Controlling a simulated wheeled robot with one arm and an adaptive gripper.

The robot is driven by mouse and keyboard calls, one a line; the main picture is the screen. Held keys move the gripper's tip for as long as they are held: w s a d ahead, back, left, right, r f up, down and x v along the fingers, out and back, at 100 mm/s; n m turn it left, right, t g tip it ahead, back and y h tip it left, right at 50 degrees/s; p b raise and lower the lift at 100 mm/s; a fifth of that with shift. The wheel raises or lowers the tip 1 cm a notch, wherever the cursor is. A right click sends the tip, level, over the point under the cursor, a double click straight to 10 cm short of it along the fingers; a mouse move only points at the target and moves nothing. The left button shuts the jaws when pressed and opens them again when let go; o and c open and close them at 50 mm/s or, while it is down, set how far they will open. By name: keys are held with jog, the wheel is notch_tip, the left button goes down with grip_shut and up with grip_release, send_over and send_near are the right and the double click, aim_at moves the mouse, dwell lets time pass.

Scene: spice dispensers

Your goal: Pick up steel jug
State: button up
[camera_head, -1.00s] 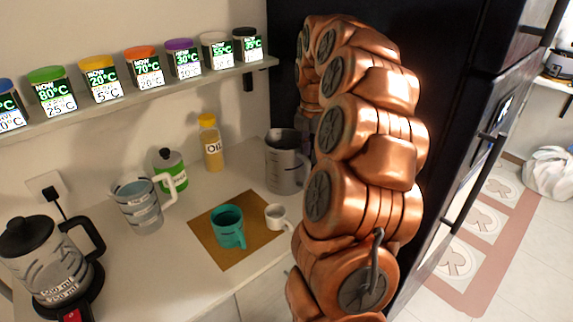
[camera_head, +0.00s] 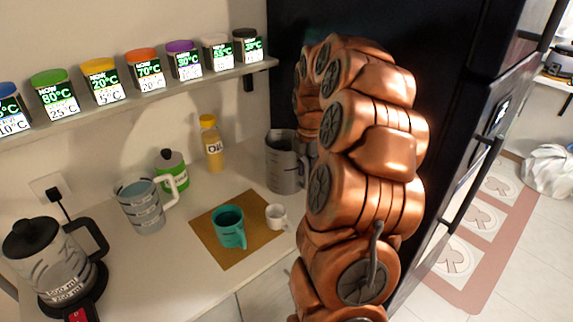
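The steel jug (camera_head: 283,165) is a grey cylinder with darker markings and a handle on its right side. It stands upright on the counter at the back right, close to the dark fridge. My copper arm rises in front of the fridge, bends over at the top and comes down behind its own links. My gripper (camera_head: 308,138) is at the far end of the arm, just right of the jug's rim. The arm and the dark background hide most of it. I cannot see its fingers or whether they touch the jug.
An oil bottle (camera_head: 211,145), a green container (camera_head: 172,170), a measuring jug (camera_head: 140,207) and a kettle (camera_head: 50,262) stand left. A shelf (camera_head: 130,100) with several spice jars hangs above.

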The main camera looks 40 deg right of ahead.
grip_shut()
jog(key=shift+r, duration=0.2)
dwell(0.6)
